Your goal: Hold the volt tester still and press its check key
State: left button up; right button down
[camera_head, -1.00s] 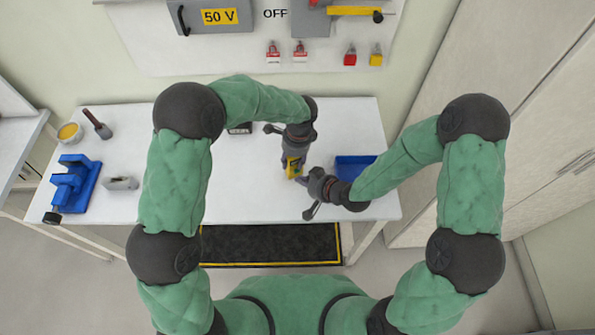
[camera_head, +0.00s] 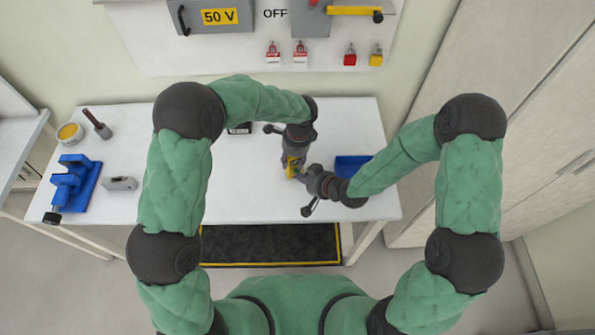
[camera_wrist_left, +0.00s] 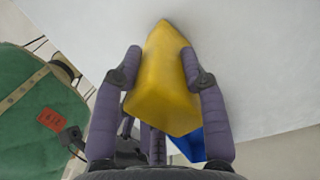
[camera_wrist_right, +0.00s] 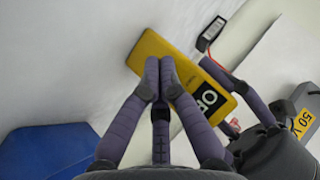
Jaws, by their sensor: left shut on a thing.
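The yellow volt tester (camera_head: 291,163) is held above the front part of the white table. My left gripper (camera_wrist_left: 161,58) is shut on it, one finger on each side of the yellow body. In the right wrist view the tester (camera_wrist_right: 147,46) shows its face, with a dark panel (camera_wrist_right: 208,100) marked with white letters. My right gripper (camera_wrist_right: 160,63) is shut, its fingertips together over the tester's face. The fingers cover part of that face, so the check key is not visible. I cannot tell whether the tips touch it.
A blue tray (camera_head: 353,163) lies right of the tester, partly behind my right arm. A blue vise (camera_head: 72,183), a grey block (camera_head: 120,184) and a yellow-topped tin (camera_head: 70,132) stand at the table's left. A small black item (camera_head: 239,128) lies at the back.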

jog(key=shift+w, duration=0.25)
dwell(0.4)
jog(key=shift+s, duration=0.1)
jog(key=shift+s+d, duration=0.25)
jog(key=shift+s, duration=0.45)
jog(key=shift+s, duration=0.1)
jog(key=shift+s+d+f, duration=0.1)
jog(key=shift+s+d, duration=0.2)
jog(key=shift+s, duration=0.45)
jog(key=shift+s+d+r, duration=0.1)
jog(key=shift+s+d, duration=0.2)
jog(key=shift+s, duration=0.45)
jog(key=shift+s+d+f, duration=0.1)
jog(key=shift+s+d, duration=0.2)
jog(key=shift+s, duration=0.45)
pick_arm(q)
jog(key=o, duration=1.3)
jog(key=shift+o, duration=0.2)
